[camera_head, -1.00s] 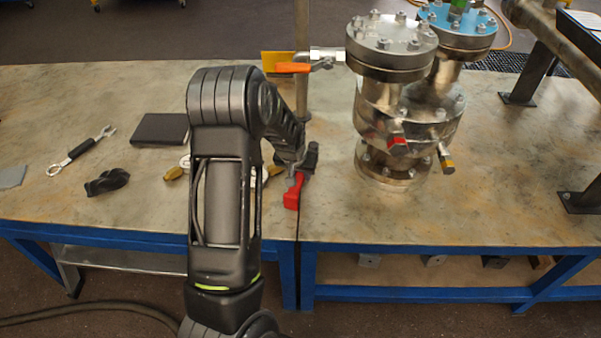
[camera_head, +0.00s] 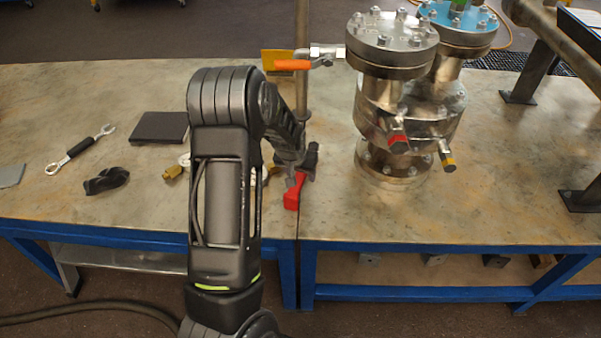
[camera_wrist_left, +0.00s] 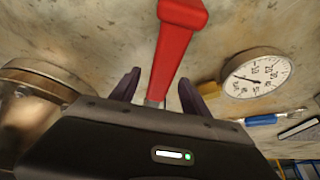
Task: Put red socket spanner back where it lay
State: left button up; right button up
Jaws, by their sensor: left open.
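The red socket spanner (camera_head: 292,198) shows its red handle near the front of the bench, by the seam between the two tabletops. In the left wrist view its red handle (camera_wrist_left: 175,50) runs between my two dark fingers, with a gap on each side; a grey shank shows at its lower end. My left gripper (camera_head: 302,172) is open around the spanner, and its fingers (camera_wrist_left: 160,90) also show in the left wrist view. The far end of the spanner is hidden by the gripper. My right gripper is not in view.
The flanged vessel (camera_head: 392,100) stands close to the right of my left gripper. A valve with an orange handle (camera_head: 293,65) projects behind it. A round gauge (camera_wrist_left: 257,78) and a blue-handled tool (camera_wrist_left: 262,119) lie nearby. A wrench (camera_head: 80,149), black block (camera_head: 159,128) and dark cloth-like item (camera_head: 106,180) lie left.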

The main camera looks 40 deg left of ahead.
pick_arm(q)
jog(key=shift+s, duration=0.1)
jog(key=v, duration=0.7)
jog(key=shift+s+r+p, duration=0.1)
jog(key=shift+r+p, duration=0.2)
jog(key=shift+r, duration=0.05)
jog(key=shift+s+f, duration=0.1)
